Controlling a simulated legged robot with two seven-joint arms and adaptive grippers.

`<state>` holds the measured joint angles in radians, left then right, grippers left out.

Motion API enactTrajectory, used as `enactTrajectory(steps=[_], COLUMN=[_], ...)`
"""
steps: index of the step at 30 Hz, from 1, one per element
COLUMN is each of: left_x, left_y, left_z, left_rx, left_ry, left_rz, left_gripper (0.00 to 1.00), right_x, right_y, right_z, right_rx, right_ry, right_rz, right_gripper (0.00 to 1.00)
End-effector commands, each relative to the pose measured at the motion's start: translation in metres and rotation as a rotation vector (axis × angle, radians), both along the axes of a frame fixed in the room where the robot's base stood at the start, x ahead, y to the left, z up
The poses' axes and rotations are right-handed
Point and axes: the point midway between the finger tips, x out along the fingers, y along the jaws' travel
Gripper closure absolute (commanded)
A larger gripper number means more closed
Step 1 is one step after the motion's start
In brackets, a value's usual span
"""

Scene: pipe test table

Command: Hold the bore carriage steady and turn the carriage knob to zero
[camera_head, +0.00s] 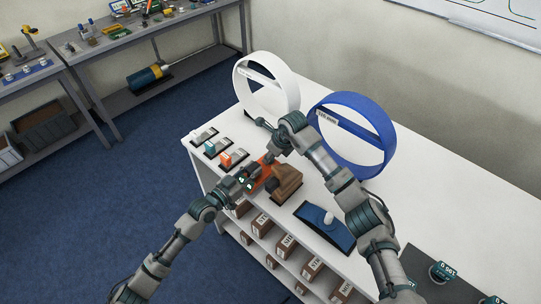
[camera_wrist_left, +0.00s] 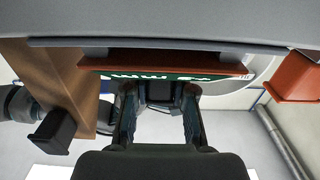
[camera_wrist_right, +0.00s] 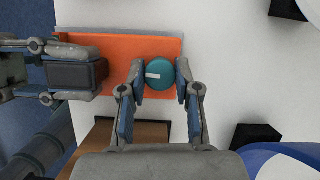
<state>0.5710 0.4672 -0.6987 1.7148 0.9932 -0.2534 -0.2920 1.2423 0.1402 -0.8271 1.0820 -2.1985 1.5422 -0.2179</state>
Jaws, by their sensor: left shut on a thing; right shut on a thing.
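The orange bore carriage (camera_head: 265,173) is near the table's left edge in the head view. Its flat orange face (camera_wrist_right: 115,50) shows in the right wrist view, with a round teal knob (camera_wrist_right: 160,75) bearing a white mark that points left. My right gripper (camera_wrist_right: 160,84) is shut on the knob, one finger at each side. My left gripper (camera_head: 252,176) is shut on the carriage from the left. In the left wrist view its fingers (camera_wrist_left: 160,98) meet the carriage near a green strip with white marks. The knob is hidden in the head view.
A brown block (camera_head: 286,183) stands right beside the carriage. A white ring (camera_head: 240,84) and a blue ring (camera_head: 385,125) stand behind. Boxes fill the shelf below.

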Motion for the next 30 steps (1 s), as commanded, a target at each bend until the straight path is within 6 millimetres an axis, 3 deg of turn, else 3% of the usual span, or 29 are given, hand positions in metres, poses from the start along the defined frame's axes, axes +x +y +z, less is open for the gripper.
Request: enactTrajectory(steps=[30], left_x=[-0.0012], left_y=[-0.0008], left_z=[-0.0008], left_rx=[0.000], left_ry=[0.001], left_rz=[-0.003], left_gripper=[1.00], right_x=[0.0008], right_y=[0.0002], right_z=[0.0004], right_rx=[-0.007], right_ry=[-0.009], right_rz=[-0.889], right_gripper=[1.00])
